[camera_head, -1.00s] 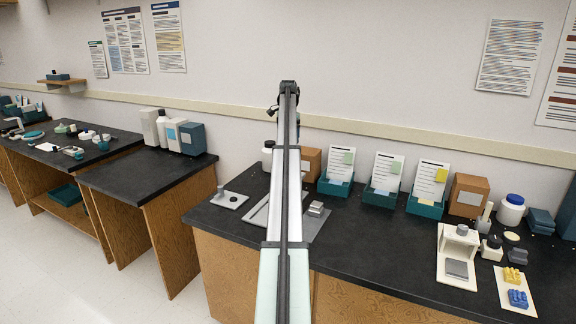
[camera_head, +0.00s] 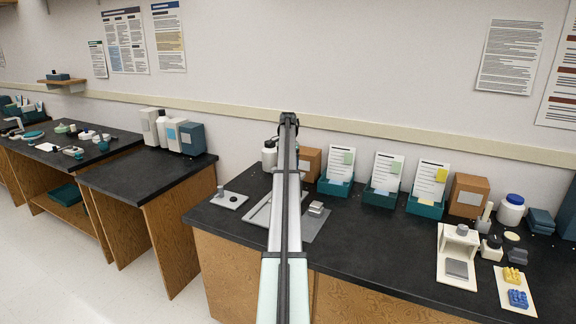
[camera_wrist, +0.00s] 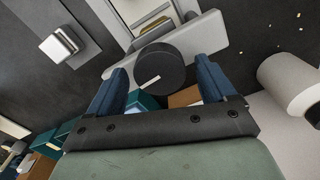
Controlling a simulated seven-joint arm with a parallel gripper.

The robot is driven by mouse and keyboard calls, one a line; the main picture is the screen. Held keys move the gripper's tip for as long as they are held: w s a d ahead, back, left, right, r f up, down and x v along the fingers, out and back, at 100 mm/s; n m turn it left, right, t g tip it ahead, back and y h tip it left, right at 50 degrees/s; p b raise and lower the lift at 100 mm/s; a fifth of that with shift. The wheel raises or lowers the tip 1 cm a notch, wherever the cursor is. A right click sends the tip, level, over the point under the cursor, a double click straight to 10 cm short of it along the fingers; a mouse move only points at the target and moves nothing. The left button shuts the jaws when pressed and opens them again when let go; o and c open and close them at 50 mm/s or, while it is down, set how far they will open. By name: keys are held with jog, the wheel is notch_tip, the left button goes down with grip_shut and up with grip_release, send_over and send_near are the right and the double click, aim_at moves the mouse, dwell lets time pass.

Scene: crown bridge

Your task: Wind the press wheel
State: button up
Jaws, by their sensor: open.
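In the wrist view a dark round wheel (camera_wrist: 160,72) with a short white mark on its face sits against a light grey bar (camera_wrist: 212,38). I take it to be the press wheel. My gripper (camera_wrist: 162,76) is open, with one blue finger on each side of the wheel and gaps showing. I cannot tell whether either finger touches it. In the head view my arm covers the wheel and gripper. Part of a grey plate (camera_head: 258,215) shows beside the arm.
A small grey block (camera_head: 316,208) stands right of my arm, and a grey plate with a post (camera_head: 229,199) lies left. A white bottle (camera_head: 269,155) and a cardboard box (camera_head: 311,160) stand behind. Teal card trays (camera_head: 378,198) line the back.

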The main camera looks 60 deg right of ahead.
jog(key=shift+f, duration=0.15)
jog(key=c, duration=1.1)
